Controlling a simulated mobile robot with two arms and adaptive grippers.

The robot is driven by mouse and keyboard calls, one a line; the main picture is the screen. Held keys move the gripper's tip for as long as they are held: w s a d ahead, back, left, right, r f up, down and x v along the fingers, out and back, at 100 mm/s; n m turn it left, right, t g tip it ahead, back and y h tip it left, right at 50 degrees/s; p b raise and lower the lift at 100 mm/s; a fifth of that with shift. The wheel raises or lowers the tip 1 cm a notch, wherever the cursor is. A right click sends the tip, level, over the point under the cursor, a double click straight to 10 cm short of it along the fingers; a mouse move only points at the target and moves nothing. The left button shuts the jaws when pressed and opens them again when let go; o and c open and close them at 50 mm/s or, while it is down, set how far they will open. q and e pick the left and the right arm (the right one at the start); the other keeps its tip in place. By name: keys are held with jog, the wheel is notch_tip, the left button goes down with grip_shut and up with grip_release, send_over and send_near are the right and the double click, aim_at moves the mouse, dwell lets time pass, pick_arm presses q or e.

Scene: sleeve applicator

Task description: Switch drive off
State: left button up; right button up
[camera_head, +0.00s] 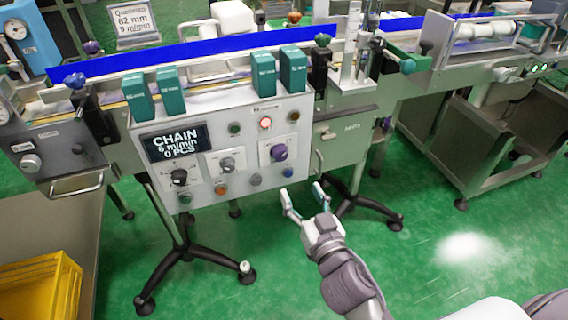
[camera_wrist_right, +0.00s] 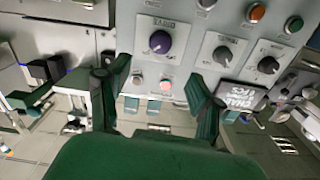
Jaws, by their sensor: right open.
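The control panel (camera_head: 212,155) is a light grey box on the front of the conveyor. Its dark display (camera_head: 174,145) reads CHAIN, 6 m/min, 0 PCS. It carries a purple knob (camera_head: 278,152) at the right and two black knobs, one in the middle (camera_head: 227,164) and one at the left (camera_head: 179,177). A red lamp (camera_head: 265,123) glows near the top. My right gripper (camera_head: 305,192) is open and empty, below and right of the panel, apart from it. In the right wrist view the purple knob (camera_wrist_right: 160,42) shows upside down beyond the fingers (camera_wrist_right: 157,74). My left gripper is out of view.
Buttons line the panel's lower edge, including an orange one (camera_head: 220,190) and a green one (camera_head: 185,199). Green blocks (camera_head: 263,74) stand above the panel. Black stand legs (camera_head: 181,262) spread below. A yellow crate (camera_head: 42,288) is at lower left. Green floor lies open in front.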

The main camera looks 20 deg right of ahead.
aim_at(282, 157)
jog(key=w, duration=1.1)
jog(key=shift+w+a, duration=0.25)
jog(key=shift+w, duration=0.15)
jog(key=c, duration=1.1)
jog(key=shift+c, duration=0.2)
